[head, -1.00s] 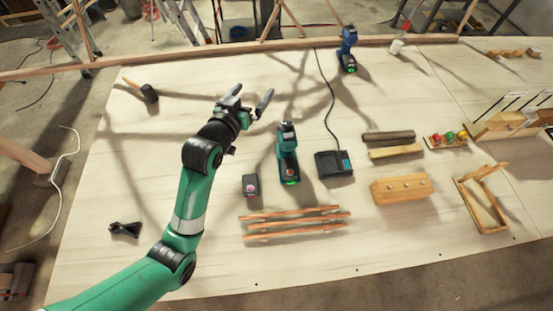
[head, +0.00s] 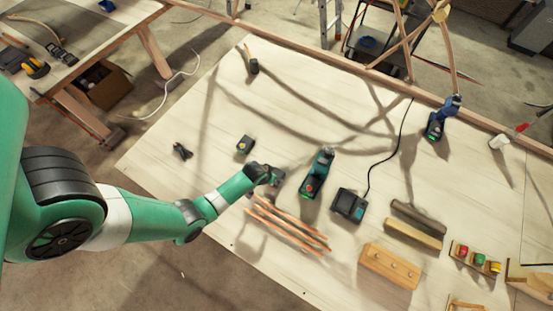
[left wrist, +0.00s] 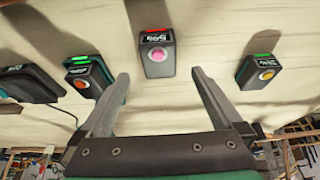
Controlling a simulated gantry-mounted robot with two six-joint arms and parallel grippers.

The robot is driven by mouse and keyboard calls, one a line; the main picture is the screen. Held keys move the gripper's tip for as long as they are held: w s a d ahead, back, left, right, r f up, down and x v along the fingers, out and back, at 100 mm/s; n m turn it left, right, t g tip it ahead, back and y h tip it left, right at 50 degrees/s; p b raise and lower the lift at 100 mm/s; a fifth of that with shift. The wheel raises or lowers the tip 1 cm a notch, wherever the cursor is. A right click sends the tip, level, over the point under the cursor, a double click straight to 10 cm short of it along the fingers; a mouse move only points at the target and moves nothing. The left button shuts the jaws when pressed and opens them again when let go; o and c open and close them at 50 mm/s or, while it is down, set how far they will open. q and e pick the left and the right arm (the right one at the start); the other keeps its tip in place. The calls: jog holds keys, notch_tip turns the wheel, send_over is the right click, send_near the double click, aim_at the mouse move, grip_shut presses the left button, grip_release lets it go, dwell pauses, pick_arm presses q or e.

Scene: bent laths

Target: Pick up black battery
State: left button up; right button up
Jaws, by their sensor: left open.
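Two dark batteries are on the table. One, with a pink button and red-lit display, shows in the left wrist view (left wrist: 158,56), centred just beyond the fingertips; in the head view my gripper largely hides it. My right gripper is out of view.
A green drill (head: 317,174) stands right of my left gripper, with a charger (head: 349,204) beyond it. Bent laths (head: 288,224) lie just in front. A small black tool (head: 182,152) lies at left. A wooden block (head: 389,266) is at right.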

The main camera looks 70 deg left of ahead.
pick_arm(q)
jog(key=shift+b+x, duration=0.55)
jog(key=shift+x, duration=0.7)
jog(key=shift+r, duration=0.1)
jog(key=b+x, duration=0.5)
jog(key=shift+d, duration=0.1)
jog(key=shift+w, duration=0.1)
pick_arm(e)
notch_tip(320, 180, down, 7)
pick_arm(q)
jog(key=shift+c, duration=0.2)
grip_shut()
